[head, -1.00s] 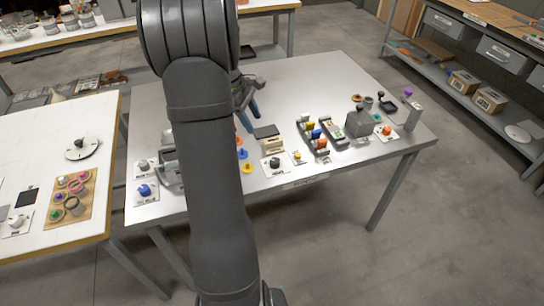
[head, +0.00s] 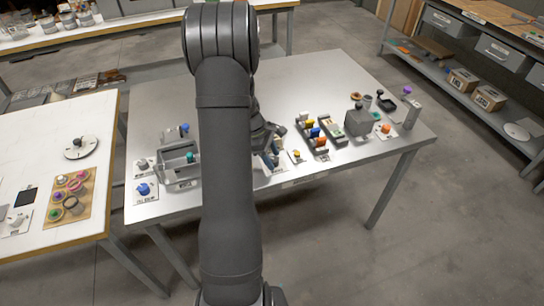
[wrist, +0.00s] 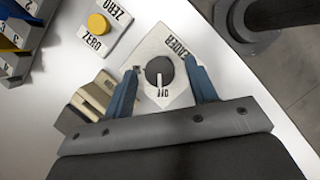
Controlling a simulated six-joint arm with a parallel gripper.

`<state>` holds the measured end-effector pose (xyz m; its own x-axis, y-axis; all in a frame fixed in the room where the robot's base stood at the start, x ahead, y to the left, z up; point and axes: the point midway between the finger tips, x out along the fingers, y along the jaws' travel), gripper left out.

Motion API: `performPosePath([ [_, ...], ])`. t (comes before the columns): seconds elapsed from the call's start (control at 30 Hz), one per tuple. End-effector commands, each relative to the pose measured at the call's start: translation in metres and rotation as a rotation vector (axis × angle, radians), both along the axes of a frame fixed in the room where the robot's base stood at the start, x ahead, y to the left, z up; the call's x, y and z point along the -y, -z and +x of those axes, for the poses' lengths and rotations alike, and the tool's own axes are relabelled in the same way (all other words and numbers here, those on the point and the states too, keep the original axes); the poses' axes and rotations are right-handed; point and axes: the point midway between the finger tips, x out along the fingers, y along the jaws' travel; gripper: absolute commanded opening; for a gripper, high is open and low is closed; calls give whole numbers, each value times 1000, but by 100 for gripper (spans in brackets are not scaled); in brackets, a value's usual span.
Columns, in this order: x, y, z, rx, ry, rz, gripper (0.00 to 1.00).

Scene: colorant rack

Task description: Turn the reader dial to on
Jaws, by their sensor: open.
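The reader dial is a dark round knob (wrist: 159,71) on a white plate (wrist: 176,42) marked READER, in the middle of the wrist view. A pale mark on the knob points toward the short label on the gripper side of the plate; I cannot read that label surely. My gripper (wrist: 160,66) is open, with one blue finger on each side of the knob. Gaps show between fingers and knob. In the head view my gripper (head: 270,156) is low over the table's front part and mostly hides the dial.
A yellow ZERO button (wrist: 97,23) sits on its plate beside the dial. A beige block (wrist: 97,92) lies close by the left finger. A rack with coloured pieces (head: 314,131) stands to the right in the head view. The table's front edge is near.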

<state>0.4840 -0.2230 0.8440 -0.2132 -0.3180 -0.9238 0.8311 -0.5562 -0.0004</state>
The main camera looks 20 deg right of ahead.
Motion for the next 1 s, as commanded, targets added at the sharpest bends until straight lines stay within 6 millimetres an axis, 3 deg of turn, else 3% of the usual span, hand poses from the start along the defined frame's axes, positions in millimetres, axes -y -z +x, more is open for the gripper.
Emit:
performPosePath([
  [0.33, 1, 4, -1, 1, 0, 1, 50],
  [0.57, 1, 3, -1, 1, 0, 1, 7],
  [1.0, 2, 3, 0, 1, 95, 1, 8],
])
